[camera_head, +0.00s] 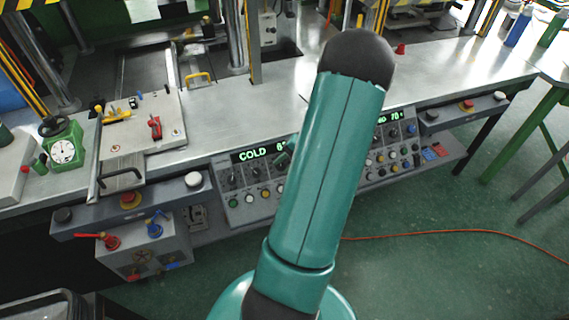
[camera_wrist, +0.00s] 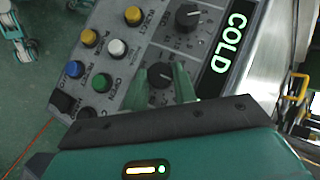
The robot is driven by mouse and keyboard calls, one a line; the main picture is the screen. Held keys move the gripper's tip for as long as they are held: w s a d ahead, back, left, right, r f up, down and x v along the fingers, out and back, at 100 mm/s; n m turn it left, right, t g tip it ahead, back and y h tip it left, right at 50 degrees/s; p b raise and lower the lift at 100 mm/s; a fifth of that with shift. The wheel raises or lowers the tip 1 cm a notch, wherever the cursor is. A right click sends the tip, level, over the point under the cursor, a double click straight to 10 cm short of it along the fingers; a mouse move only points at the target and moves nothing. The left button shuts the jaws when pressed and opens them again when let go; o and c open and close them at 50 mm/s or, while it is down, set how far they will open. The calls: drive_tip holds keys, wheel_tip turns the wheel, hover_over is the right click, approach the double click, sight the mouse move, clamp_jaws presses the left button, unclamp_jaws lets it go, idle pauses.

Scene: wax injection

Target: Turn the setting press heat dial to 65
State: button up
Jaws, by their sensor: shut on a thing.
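In the wrist view, my gripper (camera_wrist: 165,82) has its two green fingers on either side of a black dial (camera_wrist: 160,74) and is shut on it. The dial's scale and label are too small and partly covered to read. The control panel (camera_wrist: 130,60) has a green display (camera_wrist: 228,43) reading COLD. In the head view the same panel's display (camera_head: 258,153) reads COLD and a number starting with 6, the rest hidden by my arm. My gripper is mostly hidden behind my arm there.
Another black dial (camera_wrist: 188,16) and several coloured buttons, such as a green one (camera_wrist: 118,82), sit close to the held dial. In the head view, a second panel's display (camera_head: 390,117) shows to the right.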

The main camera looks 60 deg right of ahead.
drive_tip(key=o, duration=1)
drive_tip(key=shift+c, duration=0.2)
drive_tip(key=v, duration=1.3)
drive_tip(key=shift+s+r, duration=0.2)
drive_tip(key=shift+r, duration=0.15)
drive_tip(key=shift+d, duration=0.1)
drive_tip(key=w+a+r+n+g, duration=0.2)
drive_tip(key=w+a+r+n, duration=0.3)
drive_tip(key=w+a, duration=0.45)
drive_tip(key=w+a+r+n+g, duration=0.2)
drive_tip(key=w+a+r, duration=0.5)
drive_tip(key=w+a, duration=0.25)
drive_tip(key=s+a+r+n+h, duration=0.1)
drive_tip(key=a+r+n, duration=0.1)
drive_tip(key=a, duration=0.7)
drive_tip(key=s+a+r+n+t, duration=0.1)
drive_tip(key=a+r+n, duration=0.2)
drive_tip(key=a, duration=0.6)
drive_tip(key=s+a+r+n+h, duration=0.1)
drive_tip(key=a+r+n, duration=0.2)
drive_tip(key=a, duration=0.6)
drive_tip(key=shift+a+n+t+h, duration=0.15)
drive_tip(key=shift+n+t+h, duration=0.2)
drive_tip(key=shift+n, duration=0.55)
